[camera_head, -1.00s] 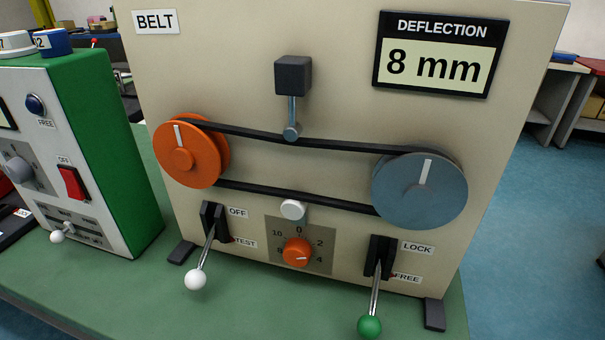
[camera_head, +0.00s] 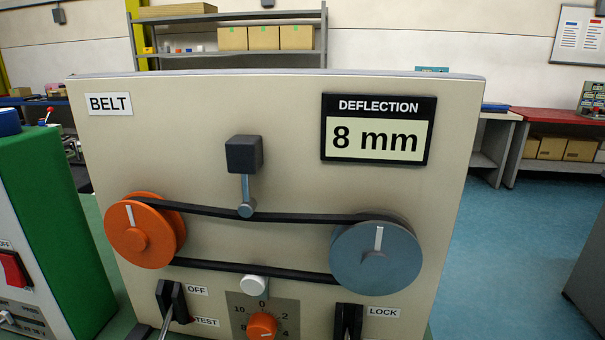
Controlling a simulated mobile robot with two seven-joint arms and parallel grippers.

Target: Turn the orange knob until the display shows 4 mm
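The orange knob (camera_head: 262,326) sits low on the beige belt panel (camera_head: 290,110), inside a grey dial plate (camera_head: 240,300) numbered from 0 to 10. Its lower edge is close to the bottom of the picture, and its pointer direction is hard to tell; the 4 mark is at its lower right. The deflection display (camera_head: 377,130) at the upper right reads 8 mm. A black belt (camera_head: 290,215) runs around an orange pulley (camera_head: 140,235) and a grey-blue pulley (camera_head: 375,258). A small roller under a black block (camera_head: 244,154) touches the upper belt run. Neither gripper is in view.
A lever mount marked OFF and TEST (camera_head: 172,300) is left of the knob, and another marked LOCK (camera_head: 348,322) is right. A green and white machine (camera_head: 60,240) stands close on the left. Blue floor (camera_head: 520,260) is open on the right.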

